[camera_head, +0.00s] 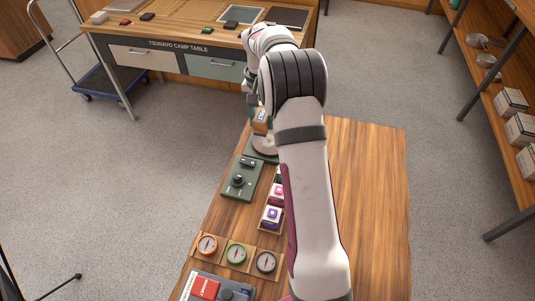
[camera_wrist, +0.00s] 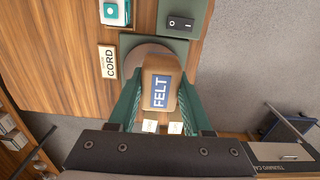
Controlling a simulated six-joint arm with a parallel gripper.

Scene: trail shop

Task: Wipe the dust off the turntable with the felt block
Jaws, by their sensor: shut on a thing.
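The felt block (camera_wrist: 160,92), tan with a blue FELT label, sits between the two green fingers of my gripper (camera_wrist: 161,84), which is shut on it. In the head view the felt block (camera_head: 261,121) shows beside my arm, which hides most of the gripper. The turntable (camera_wrist: 146,52) is a round grey disc behind the block in the wrist view, partly covered by it. In the head view part of the turntable (camera_head: 263,146) shows below the block. I cannot tell whether the block touches the disc, and no dust can be made out.
A green control box (camera_head: 240,181) with a knob and switch stands left of my arm. Small boxes (camera_head: 271,217) and several round dials (camera_head: 236,253) lie nearer. A CORD label (camera_wrist: 108,62) lies beside the disc. The wooden table (camera_head: 375,190) is clear on the right.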

